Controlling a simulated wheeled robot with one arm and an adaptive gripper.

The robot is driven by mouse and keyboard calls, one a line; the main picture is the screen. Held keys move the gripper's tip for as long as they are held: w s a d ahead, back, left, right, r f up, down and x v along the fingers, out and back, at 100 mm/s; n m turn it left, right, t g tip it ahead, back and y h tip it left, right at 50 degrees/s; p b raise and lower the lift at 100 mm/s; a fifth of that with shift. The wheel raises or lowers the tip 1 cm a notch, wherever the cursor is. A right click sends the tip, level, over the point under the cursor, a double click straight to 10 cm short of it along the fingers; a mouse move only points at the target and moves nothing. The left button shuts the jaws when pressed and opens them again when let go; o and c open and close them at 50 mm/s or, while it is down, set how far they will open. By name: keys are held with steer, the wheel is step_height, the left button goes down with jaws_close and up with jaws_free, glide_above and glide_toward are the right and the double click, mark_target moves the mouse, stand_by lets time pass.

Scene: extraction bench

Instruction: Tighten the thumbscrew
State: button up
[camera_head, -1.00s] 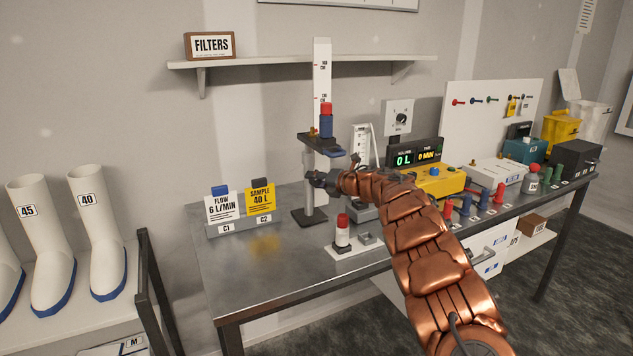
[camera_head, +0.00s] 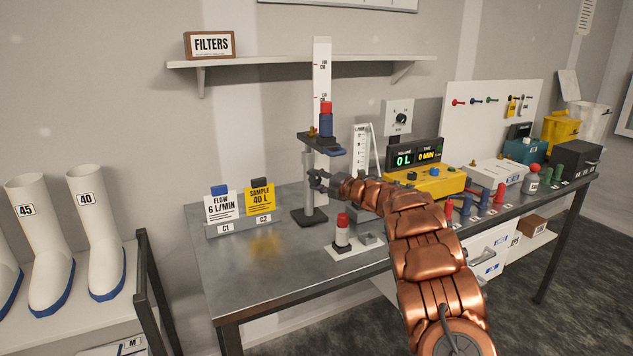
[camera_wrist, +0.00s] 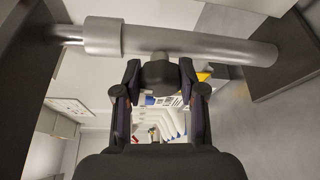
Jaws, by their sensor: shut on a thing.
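The thumbscrew is a dark knob (camera_wrist: 160,74) on the side of a grey steel post (camera_wrist: 190,42). In the wrist view my gripper (camera_wrist: 160,88) has one finger on each side of the knob and is shut on it. In the head view my gripper (camera_head: 318,180) is at the stand's post (camera_head: 308,200), below the stand's dark platform (camera_head: 322,146). The thumbscrew is hidden there by my gripper. A blue cartridge with a red top (camera_head: 326,121) stands upright on the platform. The stand's dark base (camera_head: 310,220) rests on the bench.
A white plate (camera_head: 358,249) with a red-topped white cartridge (camera_head: 343,232) lies in front of the stand. Cards in a grey holder (camera_head: 240,226) are to the left. A yellow pump (camera_head: 438,184) is to the right. The bench's front left (camera_head: 250,280) is clear.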

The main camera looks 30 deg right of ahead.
stand_by(0.3)
steer(key=o, duration=1.2)
steer(key=shift+c, duration=0.2)
steer(key=f+v, duration=0.1)
steer(key=v, duration=1.1)
steer(key=shift+r, duration=0.5)
